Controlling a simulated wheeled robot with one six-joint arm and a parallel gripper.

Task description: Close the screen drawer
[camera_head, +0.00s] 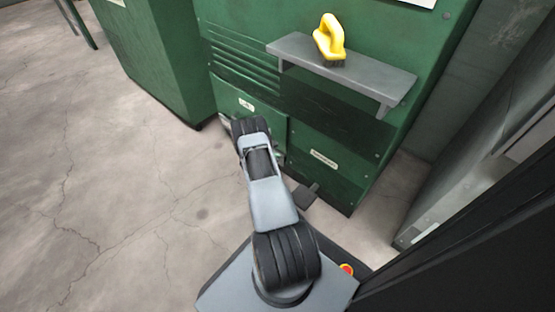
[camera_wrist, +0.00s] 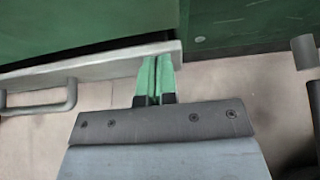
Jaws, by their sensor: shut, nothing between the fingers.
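In the wrist view, my gripper (camera_wrist: 157,82) is shut and empty, its two green fingers side by side. Its tips are at a long grey drawer front (camera_wrist: 110,62), close to that front's right end. Whether they touch it I cannot tell. A grey bar handle (camera_wrist: 38,109) sticks out from the front to the left of the fingers. In the head view, the green panel (camera_head: 262,113) with a small label, low on the green machine, seems to be the drawer's place. My arm covers part of it, and my fingertips are hidden there.
The green machine (camera_head: 360,100) carries a grey shelf (camera_head: 350,78) with a yellow-handled brush (camera_head: 329,40) on it. A labelled lower panel (camera_head: 335,168) and a dark pedal-like piece (camera_head: 305,195) are to the right of my arm. A green cabinet (camera_head: 160,55) stands left. The floor (camera_head: 120,170) at left is clear.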

